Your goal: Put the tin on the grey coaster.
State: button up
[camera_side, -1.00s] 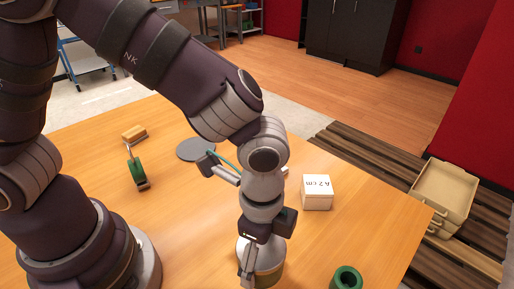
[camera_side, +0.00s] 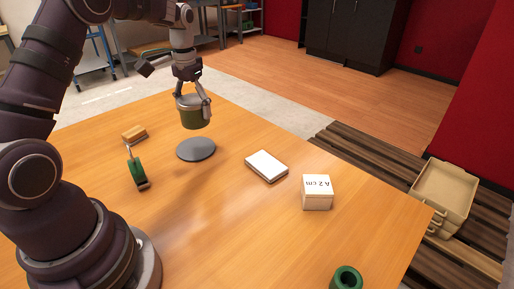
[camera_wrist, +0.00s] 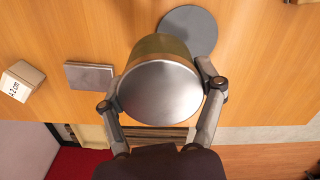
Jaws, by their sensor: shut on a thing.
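The tin (camera_side: 192,114) is a green cylinder with a pale silver lid. My gripper (camera_side: 192,100) is shut on it and holds it upright in the air, above the table. The grey coaster (camera_side: 196,150) is a flat round disc on the table, below the tin in the side view. In the wrist view the tin's lid (camera_wrist: 160,92) fills the space between my gripper's fingers (camera_wrist: 162,95). The coaster (camera_wrist: 189,31) shows past the tin's far side there, partly hidden by it.
A white-topped flat box (camera_side: 266,166) and a cream box marked 4.2 cm (camera_side: 317,192) stand right of the coaster. A green-handled tool (camera_side: 138,172) and a wooden block (camera_side: 134,133) lie left. A green ring (camera_side: 346,279) is near the front edge. Table around the coaster is clear.

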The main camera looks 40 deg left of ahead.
jog(key=n, duration=0.2)
send_over(186, 153)
notch_tip(186, 153, down, 10)
jog(key=o, duration=1.2)
jog(key=shift+f, duration=0.1)
